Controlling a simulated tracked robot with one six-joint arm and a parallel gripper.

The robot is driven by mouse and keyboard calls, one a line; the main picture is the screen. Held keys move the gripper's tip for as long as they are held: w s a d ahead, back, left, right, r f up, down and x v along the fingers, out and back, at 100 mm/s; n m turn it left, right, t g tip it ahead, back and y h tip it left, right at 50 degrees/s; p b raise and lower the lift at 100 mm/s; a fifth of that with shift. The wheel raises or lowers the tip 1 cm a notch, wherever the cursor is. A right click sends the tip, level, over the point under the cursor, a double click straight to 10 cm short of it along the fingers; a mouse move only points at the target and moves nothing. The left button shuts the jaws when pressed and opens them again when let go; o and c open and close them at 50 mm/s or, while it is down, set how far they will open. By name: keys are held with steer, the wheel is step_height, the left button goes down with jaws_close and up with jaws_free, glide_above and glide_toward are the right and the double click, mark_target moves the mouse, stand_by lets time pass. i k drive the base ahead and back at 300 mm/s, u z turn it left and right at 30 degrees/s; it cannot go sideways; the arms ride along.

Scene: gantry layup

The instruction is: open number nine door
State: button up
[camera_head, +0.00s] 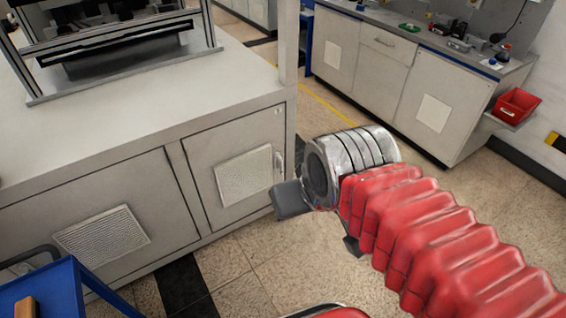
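A grey cabinet door (205,179) with a mesh vent panel (244,175) stands in the middle left. It looks shut, and a small upright handle (279,161) sits near its right edge. No number nine is legible on any door. My gripper (320,224) is at the end of the red bellows arm, in front of and to the right of this door. Its grey fingers are spread apart with nothing seen between them. The left finger appears just below the handle in the picture; whether it touches the cabinet I cannot tell.
A wider cabinet door (60,215) is to the left. A blue cart (40,292) fills the lower left corner. A grey counter with cabinets (385,75) and a red bin (516,106) stand at the back right. Tiled floor (240,275) shows below my gripper.

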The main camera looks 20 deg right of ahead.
mark_target(233, 165)
steer(key=u, duration=0.05)
steer(key=i, duration=1.55)
steer(key=u, duration=0.3)
